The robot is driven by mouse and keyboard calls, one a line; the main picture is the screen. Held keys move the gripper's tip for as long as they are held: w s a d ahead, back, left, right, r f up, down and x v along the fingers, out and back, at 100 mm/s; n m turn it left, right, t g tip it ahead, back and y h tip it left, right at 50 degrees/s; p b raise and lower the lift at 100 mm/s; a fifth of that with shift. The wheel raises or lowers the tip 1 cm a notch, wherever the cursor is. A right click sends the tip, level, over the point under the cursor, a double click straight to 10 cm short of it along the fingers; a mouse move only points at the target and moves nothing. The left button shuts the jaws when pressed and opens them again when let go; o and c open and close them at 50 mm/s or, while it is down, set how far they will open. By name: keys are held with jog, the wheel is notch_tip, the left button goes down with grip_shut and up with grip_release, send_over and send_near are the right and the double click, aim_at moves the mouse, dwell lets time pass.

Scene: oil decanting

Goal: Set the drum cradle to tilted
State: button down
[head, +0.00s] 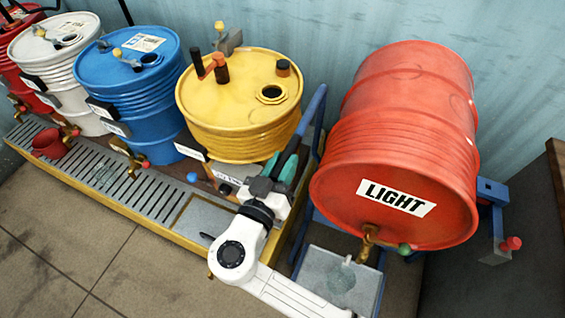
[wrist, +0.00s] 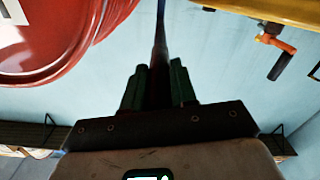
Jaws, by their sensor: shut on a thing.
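The drum cradle (head: 319,108) is a blue frame at the right in the head view. It bears a red drum marked LIGHT (head: 410,150), which lies on its side with its labelled end facing forward. My gripper (head: 288,168) is between the yellow drum and the cradle. It is shut on a dark lever handle (head: 294,148) on the cradle's left side. In the wrist view my gripper's green jaws (wrist: 160,88) close around this slim dark bar (wrist: 160,38), which runs away from them. The lever's lower end is hidden.
A brass tap (head: 367,243) with a green knob sits low on the red drum, above a tray with a clear vessel (head: 347,278). A yellow drum (head: 238,105), a blue drum (head: 128,75) and others stand left, behind a grated trough (head: 110,185). A wall is behind.

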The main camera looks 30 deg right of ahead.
dwell(0.3)
jog(key=shift+s+a+f+b, duration=0.1)
jog(key=shift+a+f+b, duration=0.05)
jog(key=shift+f+b, duration=0.15)
jog(key=s+a+f+t+h+b, duration=0.1)
jog(key=s+a+f+b, duration=0.4)
jog(key=b, duration=0.6)
notch_tip(320, 180, down, 2)
jog(key=shift+s+a+f+t+h+b, duration=0.25)
jog(key=shift+a+h, duration=0.25)
jog(key=shift+a, duration=0.7)
jog(key=c, duration=1.3)
grip_release()
jog(key=shift+c, duration=0.2)
jog(key=shift+o, duration=1.4)
jog(key=shift+a, duration=0.2)
jog(key=shift+o, duration=0.8)
jog(key=shift+d+r, duration=0.1)
jog(key=shift+r, duration=0.1)
